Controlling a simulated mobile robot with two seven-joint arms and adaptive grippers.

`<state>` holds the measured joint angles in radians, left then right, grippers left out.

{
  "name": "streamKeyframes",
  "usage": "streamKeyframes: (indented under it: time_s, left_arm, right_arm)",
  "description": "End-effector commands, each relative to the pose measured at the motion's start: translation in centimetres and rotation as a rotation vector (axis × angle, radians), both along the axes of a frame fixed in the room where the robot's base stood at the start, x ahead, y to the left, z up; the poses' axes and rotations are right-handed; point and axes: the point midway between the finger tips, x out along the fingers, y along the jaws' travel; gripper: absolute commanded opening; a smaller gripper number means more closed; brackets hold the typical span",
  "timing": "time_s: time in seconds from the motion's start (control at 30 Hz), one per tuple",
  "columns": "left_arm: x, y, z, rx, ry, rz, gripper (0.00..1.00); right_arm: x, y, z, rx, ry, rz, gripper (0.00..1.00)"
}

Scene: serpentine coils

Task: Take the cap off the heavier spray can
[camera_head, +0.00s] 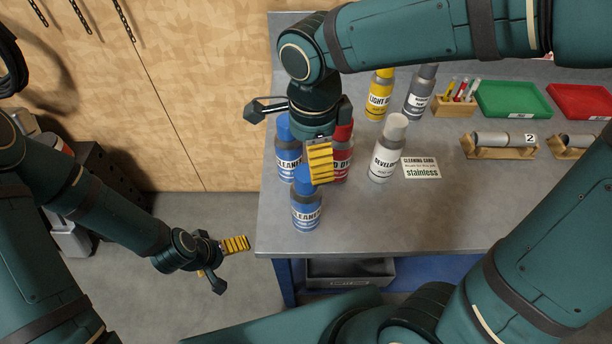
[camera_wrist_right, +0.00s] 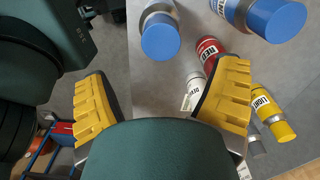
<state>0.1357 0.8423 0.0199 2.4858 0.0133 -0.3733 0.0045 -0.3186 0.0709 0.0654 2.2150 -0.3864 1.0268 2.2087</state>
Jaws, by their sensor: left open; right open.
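Two blue-capped cans labelled CLEANER stand upright at the left of the bench: a near can (camera_head: 306,213) and a far can (camera_head: 287,158). Both have their caps on: the near cap (camera_head: 303,182) and the far cap (camera_head: 283,128). The two caps also show in the right wrist view, one at the upper middle (camera_wrist_right: 160,38) and one at the top right (camera_wrist_right: 277,20). Which is heavier does not show. My right gripper (camera_head: 286,138) is open and empty above the cans, partly hiding them. My left gripper (camera_head: 227,263) is open and empty, left of the bench's front corner.
A red can (camera_head: 343,160), a white-capped DEVELOPER can (camera_head: 387,150), a yellow can (camera_head: 379,95) and a grey can (camera_head: 420,92) stand close by. A card (camera_head: 421,168) lies beside DEVELOPER. Green (camera_head: 513,98) and red (camera_head: 580,102) trays are farther right. The bench front (camera_head: 400,225) is clear.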

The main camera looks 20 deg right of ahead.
Motion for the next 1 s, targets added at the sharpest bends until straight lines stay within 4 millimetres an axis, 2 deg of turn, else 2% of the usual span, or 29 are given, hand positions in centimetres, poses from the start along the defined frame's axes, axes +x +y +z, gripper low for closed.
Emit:
streamKeyframes:
  time_s: [0.1, 0.37, 0.63, 0.97, 1.0]
  left_arm:
    - [0.0, 0.0, -0.3, 0.0, 0.0, 0.0, 1.0]
    - [0.0, 0.0, -0.5, 0.001, -0.001, 0.0, 1.0]
    - [0.1, -0.1, -1.0, 0.002, 0.0, -0.001, 1.0]
    - [0.1, -0.1, -1.0, 0.002, -0.001, 0.0, 1.0]
    - [0.1, -0.1, -1.0, 0.002, -0.001, 0.0, 1.0]
  right_arm:
    - [0.0, 0.0, -1.7, -0.001, 0.002, 0.0, 0.87]
    - [0.0, 0.2, -3.5, 0.0, 0.002, 0.0, 0.87]
    - [0.0, 0.6, -7.2, -0.001, 0.002, 0.001, 0.87]
    - [0.1, 0.6, -7.8, 0.001, 0.0, 0.0, 0.87]
    - [0.1, 0.6, -7.8, 0.001, 0.0, 0.0, 0.76]
